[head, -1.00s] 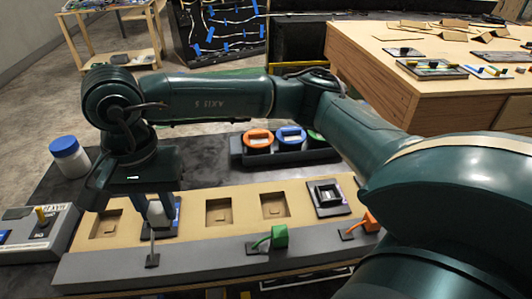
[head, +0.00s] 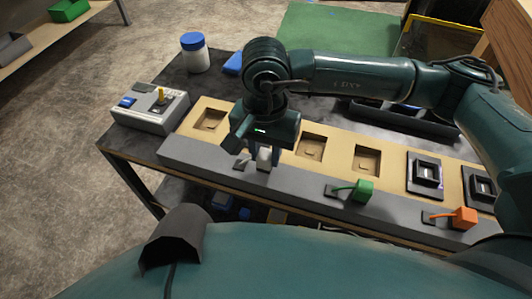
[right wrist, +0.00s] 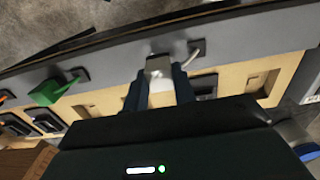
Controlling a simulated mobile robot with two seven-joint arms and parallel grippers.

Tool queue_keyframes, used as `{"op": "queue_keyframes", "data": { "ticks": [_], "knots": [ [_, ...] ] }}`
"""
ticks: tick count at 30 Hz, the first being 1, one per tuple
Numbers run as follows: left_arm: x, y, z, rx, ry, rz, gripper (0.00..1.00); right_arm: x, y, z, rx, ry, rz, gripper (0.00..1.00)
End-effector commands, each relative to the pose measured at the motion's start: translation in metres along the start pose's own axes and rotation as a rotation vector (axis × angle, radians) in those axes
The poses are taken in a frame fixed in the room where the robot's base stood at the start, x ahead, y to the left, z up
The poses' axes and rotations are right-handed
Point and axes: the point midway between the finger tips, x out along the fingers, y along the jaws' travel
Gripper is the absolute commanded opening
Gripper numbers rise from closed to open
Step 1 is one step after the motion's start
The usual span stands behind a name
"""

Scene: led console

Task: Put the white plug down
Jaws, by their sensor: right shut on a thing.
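The white plug (head: 264,157) is in the jaws of my right gripper (head: 260,150), near the grey front strip (head: 300,182) of the console. In the right wrist view, the white plug (right wrist: 160,88) sits between the two fingers of my right gripper (right wrist: 159,92), which is shut on it. Its pale cable (right wrist: 193,57) runs to a dark mount on the grey strip. Whether the plug touches the strip cannot be told. My left gripper is not in view.
A green plug (head: 363,190) and an orange plug (head: 465,217) are along the strip to the right. The tan board has open recesses (head: 312,147) and black socket modules (head: 426,173). A grey switch box (head: 150,108) and a blue-lidded jar (head: 195,53) stand at left.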

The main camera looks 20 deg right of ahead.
Motion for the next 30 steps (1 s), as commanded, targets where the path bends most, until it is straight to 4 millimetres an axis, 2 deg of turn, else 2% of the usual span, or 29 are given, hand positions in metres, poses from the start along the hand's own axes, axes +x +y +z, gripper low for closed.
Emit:
{"op": "queue_keyframes", "data": {
  "ticks": [3,14,15,22,30],
  "knots": [
    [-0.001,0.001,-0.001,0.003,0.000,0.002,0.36,0.014,0.000,0.000,0.000,-0.001,0.001,0.04],
    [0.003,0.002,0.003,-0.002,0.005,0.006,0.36,0.021,0.000,0.000,0.000,0.001,-0.001,0.04],
    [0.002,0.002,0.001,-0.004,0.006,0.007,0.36,0.019,0.000,0.000,0.000,0.001,-0.001,0.29],
    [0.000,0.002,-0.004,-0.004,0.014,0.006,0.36,0.018,0.000,0.000,0.000,0.000,-0.001,0.48],
    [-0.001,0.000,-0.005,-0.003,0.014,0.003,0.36,0.017,0.000,0.000,0.000,0.000,-0.001,0.48]
  ]
}}
